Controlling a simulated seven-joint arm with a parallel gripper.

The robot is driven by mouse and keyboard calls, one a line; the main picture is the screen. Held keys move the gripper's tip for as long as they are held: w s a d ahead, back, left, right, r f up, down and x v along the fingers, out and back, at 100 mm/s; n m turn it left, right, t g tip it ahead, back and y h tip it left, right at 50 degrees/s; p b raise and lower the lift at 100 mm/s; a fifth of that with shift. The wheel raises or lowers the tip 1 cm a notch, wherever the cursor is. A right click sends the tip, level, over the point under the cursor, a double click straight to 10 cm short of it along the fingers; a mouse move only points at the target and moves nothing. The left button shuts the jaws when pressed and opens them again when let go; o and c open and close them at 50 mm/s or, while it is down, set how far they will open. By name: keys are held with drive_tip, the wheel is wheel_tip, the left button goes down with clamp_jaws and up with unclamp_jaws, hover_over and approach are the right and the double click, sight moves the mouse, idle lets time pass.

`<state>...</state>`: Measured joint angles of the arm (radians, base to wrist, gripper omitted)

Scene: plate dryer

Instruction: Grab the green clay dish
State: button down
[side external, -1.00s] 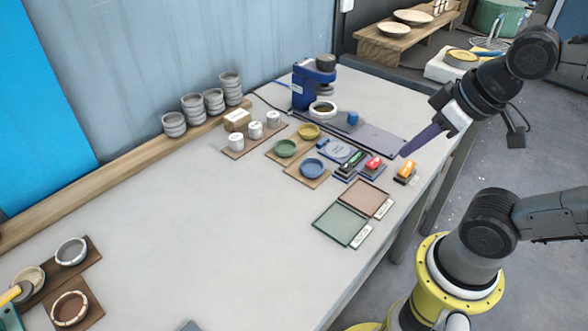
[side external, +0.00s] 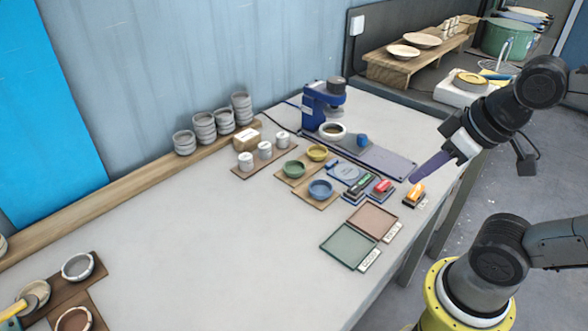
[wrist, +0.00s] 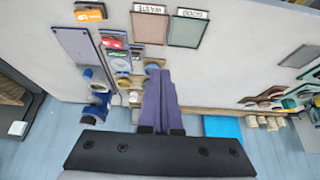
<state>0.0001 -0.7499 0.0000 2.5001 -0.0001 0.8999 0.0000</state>
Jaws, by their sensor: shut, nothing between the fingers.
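The green clay dish (side external: 293,168) is a small round bowl on a brown board in the side external view. A yellow dish (side external: 316,152) sits behind it to the right, and a blue dish (side external: 320,188) sits in front of it to the right. My gripper (side external: 412,180) has purple fingers, shut and empty, in the air near the orange-topped block, well to the right of the green dish. In the wrist view the shut fingers (wrist: 158,72) cover part of the boards, and a blue dish (wrist: 152,68) shows partly at their tips. I cannot make out the green dish there.
A blue machine (side external: 323,100) stands behind the dishes. White cups (side external: 264,150) stand left of the green dish. Red, green and orange-topped blocks (side external: 415,193) lie to the right. Flat trays (side external: 349,246) lie in front. The table's left middle is clear.

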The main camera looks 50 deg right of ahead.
idle(0.3)
unclamp_jaws()
idle(0.4)
